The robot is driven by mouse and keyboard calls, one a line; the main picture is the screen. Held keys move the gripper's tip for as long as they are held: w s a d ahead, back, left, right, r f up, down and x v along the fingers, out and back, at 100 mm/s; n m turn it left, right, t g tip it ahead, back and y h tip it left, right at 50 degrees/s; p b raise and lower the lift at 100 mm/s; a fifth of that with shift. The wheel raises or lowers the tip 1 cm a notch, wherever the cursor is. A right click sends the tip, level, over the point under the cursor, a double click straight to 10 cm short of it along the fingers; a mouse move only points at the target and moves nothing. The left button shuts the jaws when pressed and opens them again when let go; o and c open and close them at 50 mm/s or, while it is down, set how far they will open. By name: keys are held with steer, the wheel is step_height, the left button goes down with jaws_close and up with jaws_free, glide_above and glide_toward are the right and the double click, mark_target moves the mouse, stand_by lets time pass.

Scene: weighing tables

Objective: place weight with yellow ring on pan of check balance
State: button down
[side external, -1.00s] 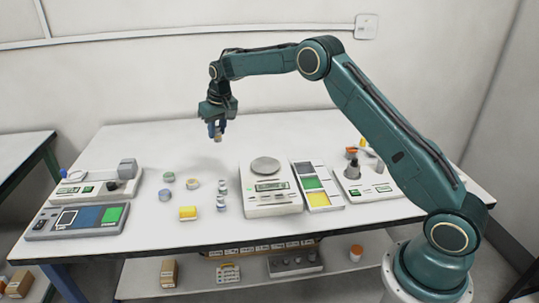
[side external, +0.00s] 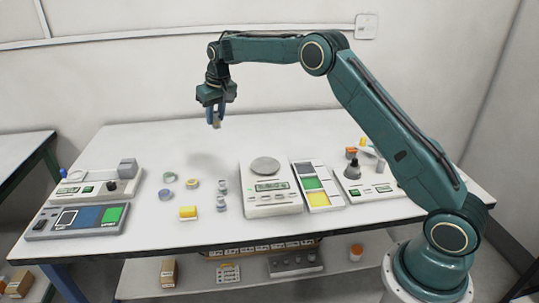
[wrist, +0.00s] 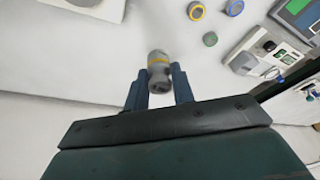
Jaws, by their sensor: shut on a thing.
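My gripper (side external: 215,119) is shut on a small grey metal weight with a yellow ring (wrist: 158,70), held in the air above the table's back left part. In the wrist view the weight sits between the two blue fingers, its yellow band facing the camera. In the side view the band cannot be made out. A white balance with a round grey pan (side external: 265,166) stands at the table's middle, right of and below my gripper in the picture. Its pan is empty. I cannot read a label telling which balance is the check balance.
Other devices stand left (side external: 98,188) and right (side external: 367,187). A colored tray (side external: 318,184) adjoins the middle balance.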

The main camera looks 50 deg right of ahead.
steer(key=s+d+r, duration=0.6)
steer(key=s+d, duration=0.3)
steer(key=s, duration=0.3)
steer(key=shift+n, duration=0.4)
steer(key=f, duration=1.5)
steer(key=shift+w+d+f, duration=0.2)
steer(key=shift+w+f, duration=0.05)
steer(key=shift+f, duration=0.15)
steer(key=shift+f, duration=2.1)
steer(key=shift+f, duration=0.1)
steer(key=c, duration=1.2)
jaws_free()
steer(key=shift+f, duration=0.1)
